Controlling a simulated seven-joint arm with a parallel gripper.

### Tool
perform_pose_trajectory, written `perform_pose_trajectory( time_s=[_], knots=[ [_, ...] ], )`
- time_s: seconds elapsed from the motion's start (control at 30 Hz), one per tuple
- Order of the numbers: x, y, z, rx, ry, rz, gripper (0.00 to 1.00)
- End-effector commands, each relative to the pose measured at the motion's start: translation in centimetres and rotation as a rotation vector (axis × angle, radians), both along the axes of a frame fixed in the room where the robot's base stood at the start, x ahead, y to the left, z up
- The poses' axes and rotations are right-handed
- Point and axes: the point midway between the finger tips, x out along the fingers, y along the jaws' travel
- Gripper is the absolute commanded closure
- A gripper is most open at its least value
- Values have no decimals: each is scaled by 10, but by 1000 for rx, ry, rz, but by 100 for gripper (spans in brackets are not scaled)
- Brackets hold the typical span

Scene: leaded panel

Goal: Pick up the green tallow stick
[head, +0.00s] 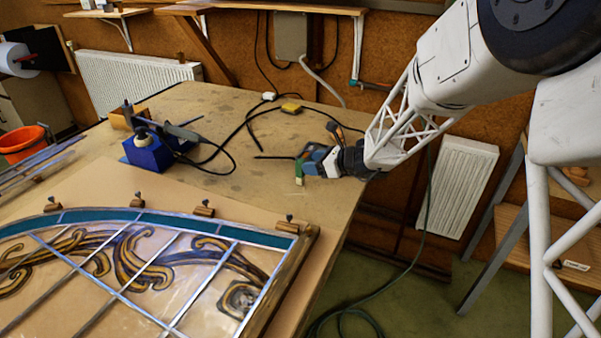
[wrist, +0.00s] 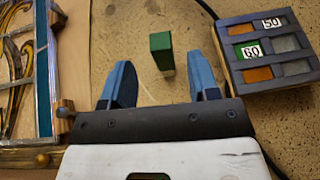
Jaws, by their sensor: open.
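The green tallow stick (wrist: 161,51) stands on the bench in the wrist view, a short block with a lighter green end. It lies just beyond and between the fingertips of my gripper (wrist: 161,82). The blue fingers are apart, with nothing between them. In the head view the green stick (head: 299,175) shows beside my gripper (head: 308,160) near the bench's right side, partly covered by the fingers. I cannot tell whether a finger touches it.
A dark rack (wrist: 268,49) with orange, green and grey blocks and labels 50 and 60 sits right of the stick in the wrist view. The leaded panel (head: 150,262) lies at the front left. A blue soldering stand (head: 146,152) and black cables occupy the bench's back.

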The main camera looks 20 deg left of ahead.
Motion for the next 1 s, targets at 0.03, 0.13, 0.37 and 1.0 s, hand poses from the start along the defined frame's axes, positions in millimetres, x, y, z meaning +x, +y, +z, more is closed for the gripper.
perform_pose_trajectory(
  time_s=[0.03,0.13,0.37,1.0],
  knots=[
    [0,0,0,0,0,0,45],
    [0,0,0,0,0,0,45],
    [0,3,-1,0,0,0,45],
    [4,48,-20,0,-1,0,45]
  ],
)
